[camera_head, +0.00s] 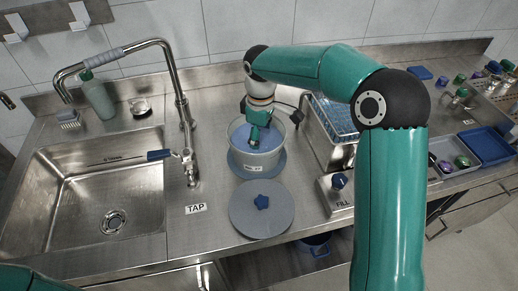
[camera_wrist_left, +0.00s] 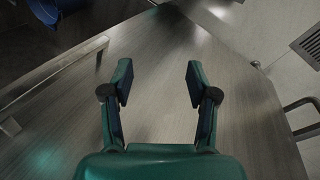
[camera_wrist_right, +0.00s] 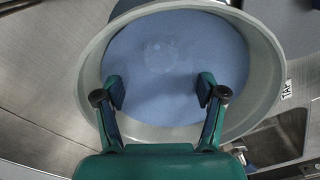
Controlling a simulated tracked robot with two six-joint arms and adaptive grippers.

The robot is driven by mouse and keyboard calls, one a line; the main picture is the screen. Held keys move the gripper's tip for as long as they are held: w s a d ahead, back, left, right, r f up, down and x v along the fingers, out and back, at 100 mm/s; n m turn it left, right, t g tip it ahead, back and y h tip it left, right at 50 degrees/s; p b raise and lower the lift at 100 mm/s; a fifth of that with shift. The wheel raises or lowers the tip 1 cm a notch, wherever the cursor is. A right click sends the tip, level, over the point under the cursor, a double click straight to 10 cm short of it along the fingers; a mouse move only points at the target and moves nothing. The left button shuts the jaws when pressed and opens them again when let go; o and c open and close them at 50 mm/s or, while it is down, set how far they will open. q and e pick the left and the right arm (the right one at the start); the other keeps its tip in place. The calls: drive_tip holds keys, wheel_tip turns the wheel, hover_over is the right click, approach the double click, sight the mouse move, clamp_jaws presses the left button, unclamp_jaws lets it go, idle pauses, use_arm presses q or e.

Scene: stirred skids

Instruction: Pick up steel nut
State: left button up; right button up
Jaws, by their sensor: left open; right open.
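No steel nut shows clearly in any view. A grey round pot (camera_head: 243,160) with a blue interior stands on the steel counter; it fills much of the right wrist view (camera_wrist_right: 270,70). A faint pale patch (camera_wrist_right: 160,56) shows on the blue surface inside it; I cannot tell whether it is the nut. My right gripper (camera_head: 257,137) reaches down into the pot; in the right wrist view its fingers (camera_wrist_right: 161,92) are apart with nothing between them. My left gripper (camera_wrist_left: 159,82) is open and empty, away from the pot, in front of a bare metal surface.
A grey lid (camera_head: 278,220) with a blue knob lies in front of the pot. A sink (camera_head: 70,205) and tall tap (camera_head: 180,110) stand left. A blue rack in a steel basin (camera_head: 335,150) and a FILL box (camera_head: 333,196) stand right. Trays (camera_head: 488,147) lie farther right.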

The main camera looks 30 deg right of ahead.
sight(261, 147)
drive_tip(key=shift+f, duration=1.6)
drive_tip(key=shift+c, duration=0.4)
clamp_jaws()
drive_tip(key=shift+r, duration=0.1)
